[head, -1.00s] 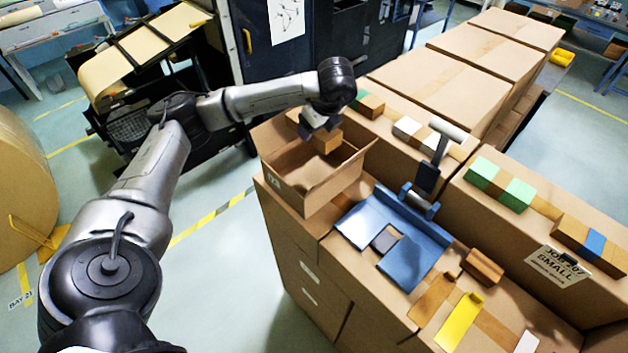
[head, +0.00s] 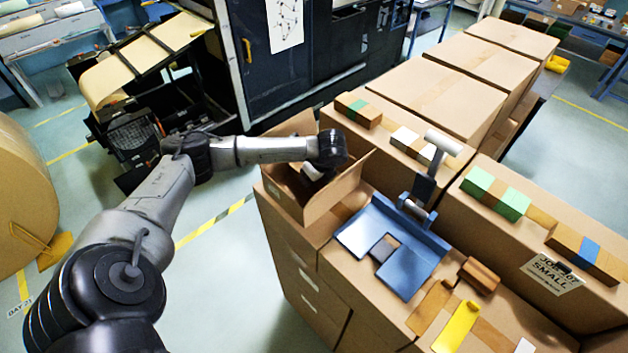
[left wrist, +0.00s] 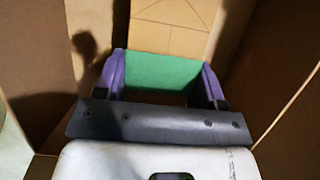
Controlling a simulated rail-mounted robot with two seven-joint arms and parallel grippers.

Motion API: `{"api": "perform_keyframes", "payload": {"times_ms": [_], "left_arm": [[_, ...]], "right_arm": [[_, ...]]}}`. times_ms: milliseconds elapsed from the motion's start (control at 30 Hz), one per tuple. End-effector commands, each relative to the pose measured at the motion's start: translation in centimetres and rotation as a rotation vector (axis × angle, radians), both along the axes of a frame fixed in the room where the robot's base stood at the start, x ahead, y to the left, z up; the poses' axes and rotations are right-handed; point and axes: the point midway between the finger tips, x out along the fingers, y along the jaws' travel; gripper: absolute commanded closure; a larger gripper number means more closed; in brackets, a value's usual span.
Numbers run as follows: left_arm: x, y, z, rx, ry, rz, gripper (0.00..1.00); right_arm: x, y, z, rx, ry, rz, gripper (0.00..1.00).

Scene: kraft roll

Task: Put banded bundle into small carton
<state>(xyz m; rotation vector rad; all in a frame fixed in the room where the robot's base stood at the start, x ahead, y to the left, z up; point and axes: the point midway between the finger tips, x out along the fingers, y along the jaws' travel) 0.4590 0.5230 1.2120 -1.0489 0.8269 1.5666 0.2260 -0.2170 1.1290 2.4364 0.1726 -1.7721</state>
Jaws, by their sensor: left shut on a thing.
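The small carton (head: 338,190) stands open, flaps up, at the left end of the stacked boxes. My left gripper (head: 313,172) reaches down into its opening, partly hidden by the wrist and flap. In the left wrist view, the purple fingers (left wrist: 163,72) are shut on the banded bundle, whose green face (left wrist: 160,73) shows between them. The carton's brown walls (left wrist: 32,55) rise on both sides. I cannot tell whether the bundle touches the carton floor. In the head view the bundle is hidden. My right gripper is not in view.
A blue tray-like fixture (head: 430,245) with an upright handle stands right of the carton. A yellow strip (head: 457,325) lies in front.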

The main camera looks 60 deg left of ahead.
Motion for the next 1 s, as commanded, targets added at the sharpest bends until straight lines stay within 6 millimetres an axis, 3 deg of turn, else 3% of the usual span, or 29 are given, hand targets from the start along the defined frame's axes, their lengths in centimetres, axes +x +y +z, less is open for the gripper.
{"api": "perform_keyframes", "payload": {"times_ms": [233,600,633,867,1000], "left_arm": [[-0.1,0.0,-2.8,0.000,0.003,0.001,0.68],[0.0,0.0,-3.4,0.001,0.001,0.000,0.68],[0.0,0.0,-3.4,0.001,0.001,0.000,0.35],[0.0,0.0,-3.3,0.001,0.001,0.000,0.12],[0.0,0.0,-3.3,0.001,0.001,0.000,0.11]], "right_arm": [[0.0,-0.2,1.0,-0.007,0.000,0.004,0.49],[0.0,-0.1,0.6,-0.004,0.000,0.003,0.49],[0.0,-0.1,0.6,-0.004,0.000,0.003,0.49],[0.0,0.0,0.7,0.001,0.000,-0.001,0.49],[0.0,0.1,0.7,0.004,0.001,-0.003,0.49]]}}
